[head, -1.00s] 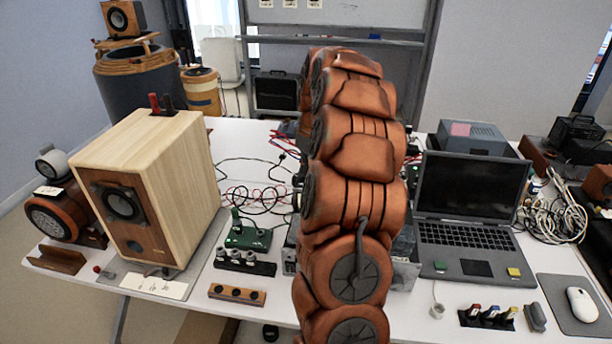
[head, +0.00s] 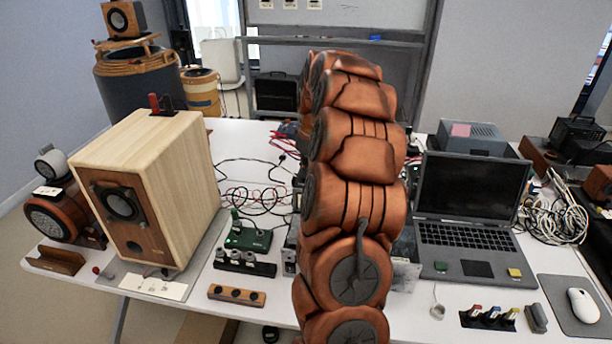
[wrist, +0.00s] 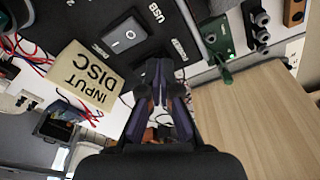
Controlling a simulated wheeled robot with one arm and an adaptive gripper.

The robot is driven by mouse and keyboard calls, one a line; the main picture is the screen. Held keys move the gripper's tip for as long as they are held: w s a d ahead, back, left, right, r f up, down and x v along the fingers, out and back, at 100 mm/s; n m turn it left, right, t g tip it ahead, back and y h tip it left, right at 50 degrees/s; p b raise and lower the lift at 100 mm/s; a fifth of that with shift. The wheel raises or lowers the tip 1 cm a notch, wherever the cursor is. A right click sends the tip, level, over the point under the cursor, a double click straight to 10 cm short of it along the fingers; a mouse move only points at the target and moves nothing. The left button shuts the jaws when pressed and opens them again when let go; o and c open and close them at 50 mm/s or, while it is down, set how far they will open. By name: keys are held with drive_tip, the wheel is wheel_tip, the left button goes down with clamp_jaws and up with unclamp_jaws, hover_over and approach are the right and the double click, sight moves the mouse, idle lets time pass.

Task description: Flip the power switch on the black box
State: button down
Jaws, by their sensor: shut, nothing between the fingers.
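The black box (wrist: 140,58) fills the upper middle of the wrist view, with a "USB" marking on its face. A grey-white rocker power switch (wrist: 123,34) is set in that face. My gripper (wrist: 158,70) is shut and empty. Its fingertips are over the box face, a little below and right of the switch in the wrist view. I cannot tell whether they touch the face. In the head view my arm hides the box's front and the gripper.
A tan "INPUT DISC" sign (wrist: 87,77) is left of the fingers. A green lever box (head: 248,238) and a wooden speaker (head: 185,180) stand left of my arm, an open laptop (head: 470,205) right. Loose cables (head: 250,200) lie behind the lever box.

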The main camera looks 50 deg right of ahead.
drive_tip(key=shift+r+p, duration=0.55)
drive_tip(key=shift+r, duration=2.8)
drive_tip(key=s+a+r+g, duration=0.1)
drive_tip(key=s+a, duration=0.2)
drive_tip(key=a, duration=1)
drive_tip(key=s+a+r, duration=0.1)
drive_tip(key=s+a, duration=0.3)
drive_tip(key=a, duration=0.9)
drive_tip(key=s+a+f+g, duration=0.1)
drive_tip(key=s+a+f, duration=0.1)
drive_tip(key=s+a, duration=0.2)
drive_tip(key=s+a+f, duration=0.2)
drive_tip(key=s+a, duration=0.1)
drive_tip(key=s, duration=0.8)
drive_tip(key=s+a+f+m+g, duration=0.1)
drive_tip(key=s+a, duration=0.3)
drive_tip(key=s, duration=0.4)
drive_tip(key=shift+a+f+g, duration=0.3)
drive_tip(key=shift+a+f, duration=0.05)
drive_tip(key=shift+f, duration=0.4)
